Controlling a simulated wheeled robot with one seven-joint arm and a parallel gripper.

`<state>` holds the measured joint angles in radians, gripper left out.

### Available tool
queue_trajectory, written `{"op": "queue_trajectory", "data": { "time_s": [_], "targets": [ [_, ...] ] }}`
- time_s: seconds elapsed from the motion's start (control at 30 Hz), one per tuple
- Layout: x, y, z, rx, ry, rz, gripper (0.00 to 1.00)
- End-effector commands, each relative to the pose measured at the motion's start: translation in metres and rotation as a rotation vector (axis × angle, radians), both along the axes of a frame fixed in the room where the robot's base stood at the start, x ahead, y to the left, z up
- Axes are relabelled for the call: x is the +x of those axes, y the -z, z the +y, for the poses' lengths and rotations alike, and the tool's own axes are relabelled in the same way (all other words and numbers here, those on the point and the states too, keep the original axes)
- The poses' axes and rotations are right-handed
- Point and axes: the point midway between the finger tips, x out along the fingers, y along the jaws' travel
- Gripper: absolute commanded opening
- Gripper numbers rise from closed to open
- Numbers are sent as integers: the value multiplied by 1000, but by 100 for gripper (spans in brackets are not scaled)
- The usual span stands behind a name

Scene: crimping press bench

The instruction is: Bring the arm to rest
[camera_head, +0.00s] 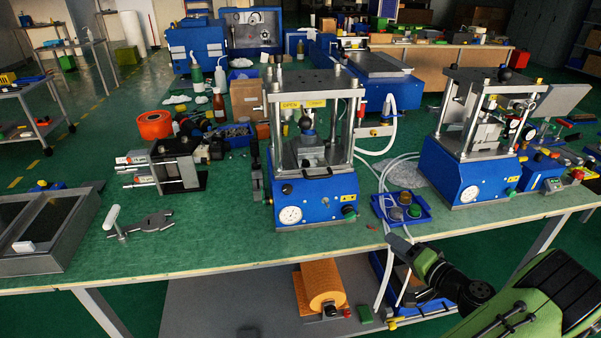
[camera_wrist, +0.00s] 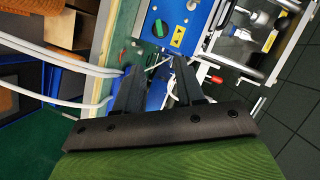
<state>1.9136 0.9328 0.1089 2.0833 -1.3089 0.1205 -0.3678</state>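My gripper (camera_wrist: 158,64) shows in the wrist view with its two dark fingers apart and nothing held between them. Beyond the fingertips is the front of a blue press, with a green knob and a yellow warning label. In the head view my green and black arm (camera_head: 548,302) reaches in from the lower right, in front of the bench's front edge. The fingers cannot be made out clearly there.
The green bench (camera_head: 235,247) carries a blue press (camera_head: 315,203) at centre and another (camera_head: 468,180) at right. A small blue tray (camera_head: 401,221) and white hoses lie between them. An orange roll (camera_head: 322,283) sits on the lower shelf. Bare bench top shows at front left.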

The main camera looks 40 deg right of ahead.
Motion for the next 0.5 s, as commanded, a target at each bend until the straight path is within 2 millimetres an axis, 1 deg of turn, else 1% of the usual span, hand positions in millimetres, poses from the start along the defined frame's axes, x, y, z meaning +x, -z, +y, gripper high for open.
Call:
{"op": "queue_trajectory", "data": {
  "time_s": [0.17, 0.23, 0.27, 0.33, 0.37, 0.4, 0.47, 0.5],
  "targets": [
    [0, 0, 0, 0, 0, 0, 38],
    [6, -1, 4, -4, -20, 13, 38],
    [12, -3, 8, -8, -43, 27, 38],
    [36, -8, 27, -28, -135, 93, 38],
    [50, -11, 40, -39, -189, 134, 38],
    [69, -15, 62, -61, -274, 201, 38],
    [94, -22, 98, -103, -401, 311, 38],
    [106, -26, 123, -136, -480, 386, 38]
  ]
}}
